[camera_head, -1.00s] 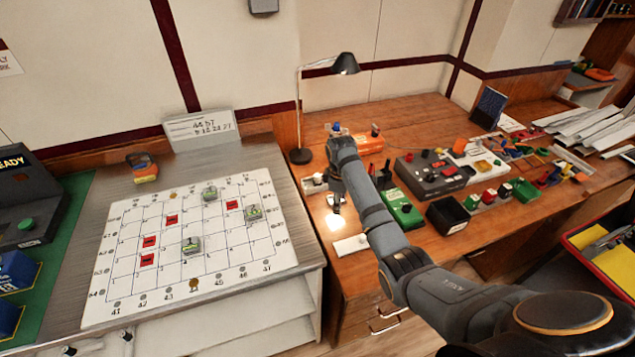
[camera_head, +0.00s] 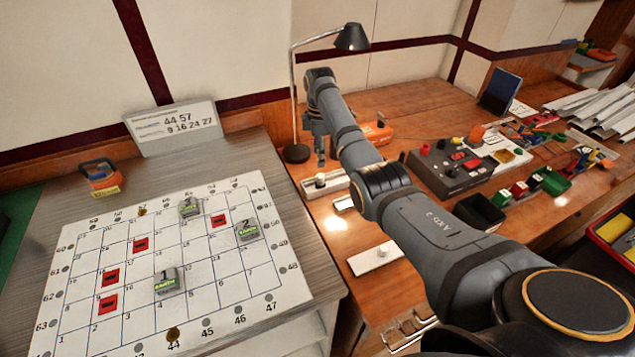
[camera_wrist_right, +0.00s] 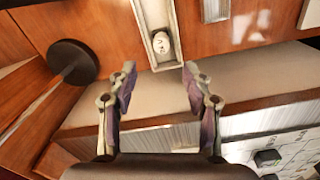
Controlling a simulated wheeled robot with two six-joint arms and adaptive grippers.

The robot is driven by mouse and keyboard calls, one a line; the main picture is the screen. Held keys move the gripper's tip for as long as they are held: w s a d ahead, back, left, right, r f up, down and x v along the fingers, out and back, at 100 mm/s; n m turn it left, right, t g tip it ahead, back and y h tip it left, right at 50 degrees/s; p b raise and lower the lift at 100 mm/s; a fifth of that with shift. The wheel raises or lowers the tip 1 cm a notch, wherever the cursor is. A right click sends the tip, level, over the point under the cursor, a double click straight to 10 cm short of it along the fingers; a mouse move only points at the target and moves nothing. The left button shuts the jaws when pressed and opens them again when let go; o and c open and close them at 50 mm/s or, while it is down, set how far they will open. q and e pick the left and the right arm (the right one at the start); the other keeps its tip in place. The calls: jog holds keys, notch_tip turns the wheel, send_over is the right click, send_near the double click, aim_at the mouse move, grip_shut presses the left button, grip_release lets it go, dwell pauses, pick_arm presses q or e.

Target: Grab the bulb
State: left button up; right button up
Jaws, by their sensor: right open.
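A small white rounded object that looks like the bulb (camera_wrist_right: 161,42) lies in a narrow pale tray (camera_wrist_right: 144,22) at the top of the right wrist view. In the head view the bulb (camera_head: 320,180) shows small in the tray (camera_head: 335,186) at the left part of the wooden desk. My right gripper (camera_wrist_right: 158,74) is open and empty, its fingers apart, with the bulb beyond the fingertips and roughly between them in the picture. In the head view my right gripper (camera_head: 320,150) is just above the tray, partly hidden by its own arm. My left gripper is out of view.
A desk lamp (camera_head: 352,37) stands close by; its round black base (camera_wrist_right: 73,60) is left of my fingers. A grey side table with a numbered grid board (camera_head: 200,262) adjoins the desk. Control boxes (camera_head: 450,165) and small coloured parts crowd the desk's right.

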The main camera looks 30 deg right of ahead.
aim_at(320, 175)
notch_tip(320, 175, down, 4)
jog(key=shift+s+r, duration=0.1)
jog(key=shift+s, duration=0.05)
jog(key=shift+f, duration=0.9)
notch_tip(320, 175, down, 4)
jog(key=shift+d+r, duration=0.15)
jog(key=shift+c, duration=0.3)
grip_shut()
jog(key=shift+r, duration=0.1)
